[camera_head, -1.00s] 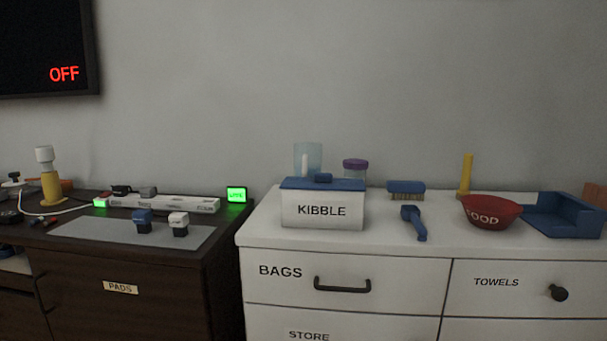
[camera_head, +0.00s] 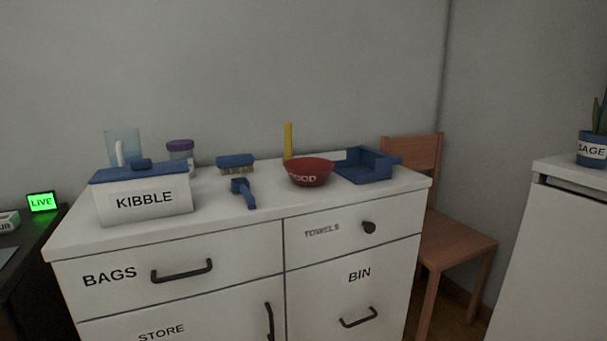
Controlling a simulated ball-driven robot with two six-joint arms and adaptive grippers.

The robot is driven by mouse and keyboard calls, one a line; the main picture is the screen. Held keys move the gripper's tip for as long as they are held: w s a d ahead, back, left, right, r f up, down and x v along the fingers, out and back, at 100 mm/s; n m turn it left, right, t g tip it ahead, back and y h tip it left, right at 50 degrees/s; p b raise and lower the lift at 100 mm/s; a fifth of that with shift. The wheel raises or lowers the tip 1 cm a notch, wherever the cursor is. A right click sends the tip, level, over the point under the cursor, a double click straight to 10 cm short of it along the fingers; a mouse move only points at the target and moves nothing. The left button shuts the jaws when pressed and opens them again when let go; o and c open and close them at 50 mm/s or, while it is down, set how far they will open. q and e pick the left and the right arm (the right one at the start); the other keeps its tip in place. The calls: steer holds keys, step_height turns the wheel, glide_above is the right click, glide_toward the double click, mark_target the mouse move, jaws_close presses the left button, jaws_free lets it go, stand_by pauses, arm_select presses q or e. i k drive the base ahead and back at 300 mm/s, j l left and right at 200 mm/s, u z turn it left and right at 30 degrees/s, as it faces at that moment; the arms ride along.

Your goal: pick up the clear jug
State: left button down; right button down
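The clear jug (camera_head: 126,143) is a pale bluish see-through vessel with a whitish handle. It stands at the back left of the white dresser top (camera_head: 232,226), against the wall side. Its lower part is hidden behind the white KIBBLE box (camera_head: 146,203) with a blue lid. A clear jar with a purple lid (camera_head: 180,149) stands just to its right. Neither of my grippers shows in the head view.
On the dresser are a blue brush (camera_head: 236,161), a blue scoop-like tool (camera_head: 242,192), a red FOOD bowl (camera_head: 309,173) and a blue tray (camera_head: 366,170). A wooden chair (camera_head: 455,243) stands right of the dresser. The front strip of the top is clear.

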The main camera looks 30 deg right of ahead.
mark_target(123, 145)
steer(key=i+l+u, duration=0.2)
steer(key=i+l, duration=0.15)
steer(key=l, duration=0.3)
steer(key=i+l, duration=0.15)
steer(key=l, duration=0.2)
steer(key=i+l+u, duration=0.15)
steer(key=l, duration=0.2)
steer(key=i+l+u, duration=0.1)
steer(key=l, duration=0.25)
steer(key=i, duration=0.1)
